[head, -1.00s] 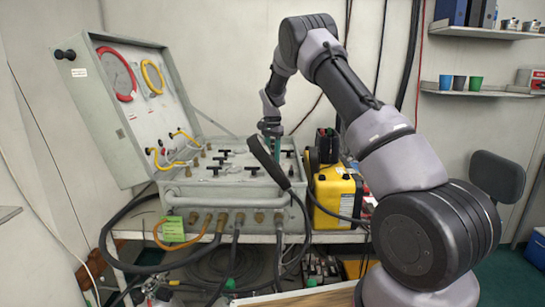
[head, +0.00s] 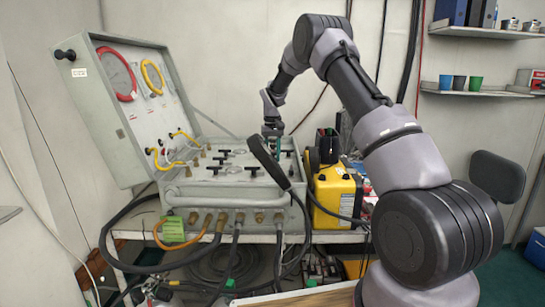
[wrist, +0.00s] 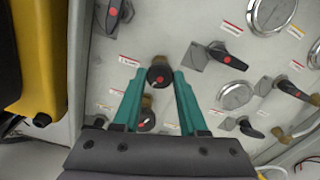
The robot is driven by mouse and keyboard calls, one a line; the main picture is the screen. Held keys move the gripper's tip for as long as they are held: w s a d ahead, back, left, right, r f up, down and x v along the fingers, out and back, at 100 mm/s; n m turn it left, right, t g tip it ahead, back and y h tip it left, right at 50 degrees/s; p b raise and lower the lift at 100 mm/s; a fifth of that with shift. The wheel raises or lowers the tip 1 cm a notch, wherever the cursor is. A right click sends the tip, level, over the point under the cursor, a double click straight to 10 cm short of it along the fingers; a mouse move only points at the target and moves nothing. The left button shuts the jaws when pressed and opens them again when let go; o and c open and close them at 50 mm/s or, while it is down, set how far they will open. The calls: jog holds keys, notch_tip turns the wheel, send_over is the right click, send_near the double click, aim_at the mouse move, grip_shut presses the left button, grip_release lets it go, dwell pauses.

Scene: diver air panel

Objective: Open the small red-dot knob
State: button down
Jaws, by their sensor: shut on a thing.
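The small round black knob with a red dot (wrist: 158,76) sits on the grey panel, between my two teal fingertips in the wrist view. My gripper (wrist: 159,73) is shut on this knob. In the head view my gripper (head: 277,146) points down at the right back of the panel top, and the knob is hidden there. A second small red-dot knob (wrist: 145,119) shows between the fingers, nearer the palm, with a brass fitting beside it.
Black lever handles with red dots (wrist: 228,55) and round gauges (wrist: 237,95) lie right of the fingers. Another black lever (wrist: 113,16) is at upper left. A yellow case (head: 335,195) stands beside the panel box (head: 230,190). A black hose (head: 268,160) arches in front.

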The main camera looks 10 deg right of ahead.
jog(key=shift+n, duration=1)
jog(key=shift+c, duration=2.3)
grip_release()
notch_tip(320, 180, up, 11)
